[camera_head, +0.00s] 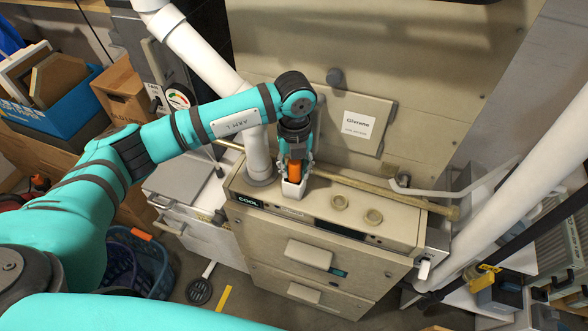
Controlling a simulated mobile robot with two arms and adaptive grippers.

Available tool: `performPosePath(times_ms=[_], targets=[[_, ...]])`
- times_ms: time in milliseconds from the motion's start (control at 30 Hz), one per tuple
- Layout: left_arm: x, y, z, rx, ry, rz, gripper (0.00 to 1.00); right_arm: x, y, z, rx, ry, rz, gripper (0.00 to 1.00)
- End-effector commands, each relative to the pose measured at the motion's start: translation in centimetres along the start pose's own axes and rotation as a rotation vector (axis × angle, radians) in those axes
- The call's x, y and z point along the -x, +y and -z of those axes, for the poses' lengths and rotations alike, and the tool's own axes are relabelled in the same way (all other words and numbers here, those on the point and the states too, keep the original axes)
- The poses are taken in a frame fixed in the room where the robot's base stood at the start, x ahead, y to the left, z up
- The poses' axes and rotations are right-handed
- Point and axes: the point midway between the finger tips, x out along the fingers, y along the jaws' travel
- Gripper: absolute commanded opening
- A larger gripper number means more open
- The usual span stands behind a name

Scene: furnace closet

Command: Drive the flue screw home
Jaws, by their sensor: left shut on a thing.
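My left gripper (295,168) points down over the top of the beige furnace (350,226). It is shut on an orange handle (292,183), probably a screwdriver. The handle's lower end is inside or just behind a small white holder (292,195) on the furnace top; I cannot tell whether it touches the bottom. The white flue pipe (258,150) rises from the furnace just left of the gripper, partly covered by my left arm. I cannot make out the flue screw. My right gripper is not in view.
Two tan rings (372,217) lie on the furnace top, right of the holder. A tan rod (390,188) runs along its back. A labelled panel (356,124) leans behind. Another white pipe (500,215) slants at right.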

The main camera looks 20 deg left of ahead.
Motion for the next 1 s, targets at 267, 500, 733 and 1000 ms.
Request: performPosePath(times_ms=[267,500,733,1000], targets=[[0.0,0.0,0.0,0.000,-0.001,0.000,0.00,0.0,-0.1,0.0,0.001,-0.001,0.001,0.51],[0.9,0.0,0.0,0.000,-0.001,0.001,0.00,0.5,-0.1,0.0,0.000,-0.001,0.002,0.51],[2.5,0.0,0.0,0.000,-0.002,0.001,0.00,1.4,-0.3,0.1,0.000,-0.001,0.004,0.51],[4.0,0.0,0.0,0.000,0.000,0.000,0.00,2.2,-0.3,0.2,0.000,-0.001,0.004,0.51]])
